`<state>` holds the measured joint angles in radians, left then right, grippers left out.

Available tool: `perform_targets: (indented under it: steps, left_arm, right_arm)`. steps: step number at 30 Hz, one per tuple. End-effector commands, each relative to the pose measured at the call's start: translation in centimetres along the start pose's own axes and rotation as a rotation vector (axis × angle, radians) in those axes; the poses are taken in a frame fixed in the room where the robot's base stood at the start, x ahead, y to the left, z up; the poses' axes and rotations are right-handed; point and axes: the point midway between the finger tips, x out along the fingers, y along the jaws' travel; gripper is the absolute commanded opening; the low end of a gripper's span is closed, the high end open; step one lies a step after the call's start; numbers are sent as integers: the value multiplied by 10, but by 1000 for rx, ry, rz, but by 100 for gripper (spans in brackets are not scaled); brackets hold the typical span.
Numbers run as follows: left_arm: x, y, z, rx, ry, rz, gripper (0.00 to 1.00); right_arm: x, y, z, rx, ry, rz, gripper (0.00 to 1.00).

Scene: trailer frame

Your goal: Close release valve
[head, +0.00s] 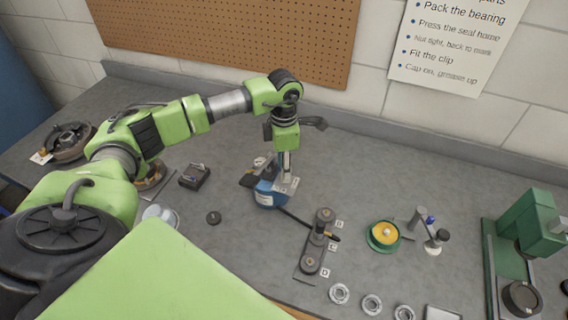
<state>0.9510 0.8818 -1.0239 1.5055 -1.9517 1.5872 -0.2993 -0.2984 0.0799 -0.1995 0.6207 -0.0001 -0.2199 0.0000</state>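A small blue device (266,198) with a pale label stands on the grey bench near the middle of the head view. A dark rod runs from it toward the lower right. The release valve cannot be made out; it may be hidden by my gripper or too small to see. My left gripper (285,182) points down at the device's top and right side, very close to it or touching. Its fingers are too small and overlapped to show whether they are open or shut. My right gripper is out of view.
A dark stand with round posts (311,263) is right of the device. Further right are a green dish with a yellow part (382,235) and a green press (510,260). Several metal rings (372,303) lie in front. A small dark box (194,176) is on the left.

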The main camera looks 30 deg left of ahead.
Motion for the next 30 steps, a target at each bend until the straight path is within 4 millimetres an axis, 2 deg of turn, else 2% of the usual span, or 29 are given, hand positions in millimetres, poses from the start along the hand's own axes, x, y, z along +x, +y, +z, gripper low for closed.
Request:
perform_targets:
  steps: [6,9,10,20,30]
  left_arm:
    - [1,0,0,0,0,0,36]
    - [0,0,0,0,0,0,10]
    - [0,0,0,0,0,0,7]
    - [1,0,0,-26,-1,0,8]
    - [3,0,1,-226,-2,0,8]
  right_arm:
    - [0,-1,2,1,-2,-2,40]
    - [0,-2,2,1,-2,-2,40]
    - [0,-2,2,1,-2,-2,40]
    - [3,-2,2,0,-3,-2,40]
    - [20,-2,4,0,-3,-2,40]
